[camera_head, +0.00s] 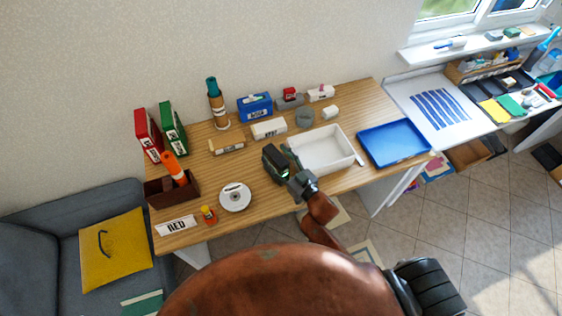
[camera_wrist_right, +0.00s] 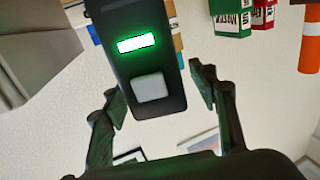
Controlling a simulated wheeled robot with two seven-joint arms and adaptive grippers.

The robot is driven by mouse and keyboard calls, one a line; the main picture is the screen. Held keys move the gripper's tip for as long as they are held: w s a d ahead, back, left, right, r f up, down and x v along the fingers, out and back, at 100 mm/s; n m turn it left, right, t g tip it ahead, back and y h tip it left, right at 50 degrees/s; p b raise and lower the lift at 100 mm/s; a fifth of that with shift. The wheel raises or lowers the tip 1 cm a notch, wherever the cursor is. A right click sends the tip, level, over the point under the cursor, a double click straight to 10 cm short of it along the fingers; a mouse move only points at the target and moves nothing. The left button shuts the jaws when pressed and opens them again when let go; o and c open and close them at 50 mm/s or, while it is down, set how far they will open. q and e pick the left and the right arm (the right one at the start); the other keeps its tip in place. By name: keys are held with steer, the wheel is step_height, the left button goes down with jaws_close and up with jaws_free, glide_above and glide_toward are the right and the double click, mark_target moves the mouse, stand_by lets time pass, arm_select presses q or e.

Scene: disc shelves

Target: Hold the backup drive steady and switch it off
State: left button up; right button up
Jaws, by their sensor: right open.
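The backup drive (camera_head: 274,161) is a dark box on the wooden table, left of the white tray. In the right wrist view the backup drive (camera_wrist_right: 135,75) shows a lit green indicator (camera_wrist_right: 137,43) and a pale square button (camera_wrist_right: 150,88). My right gripper (camera_head: 288,167) is beside the drive in the head view. In the right wrist view my right gripper (camera_wrist_right: 158,92) is open, with its fingers to either side of the drive's button end and apart from it. My left gripper is not in view.
A white tray (camera_head: 350,138) stands just right of the gripper, with a blue tray (camera_head: 425,138) beyond it. A white disc (camera_head: 235,197) lies left of the drive. Boxes, binders and a bottle (camera_head: 216,105) line the table's back. The table's front middle is fairly clear.

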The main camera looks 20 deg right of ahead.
mark_target(271, 150)
steer(key=shift+x, duration=1.15)
steer(key=shift+w+a, duration=0.2)
steer(key=shift+w, duration=0.25)
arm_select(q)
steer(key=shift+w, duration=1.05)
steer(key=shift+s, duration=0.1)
arm_select(e)
steer(key=shift+c, duration=0.7)
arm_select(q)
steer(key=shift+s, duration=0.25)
arm_select(e)
steer(key=c, duration=0.5)
jaws_close()
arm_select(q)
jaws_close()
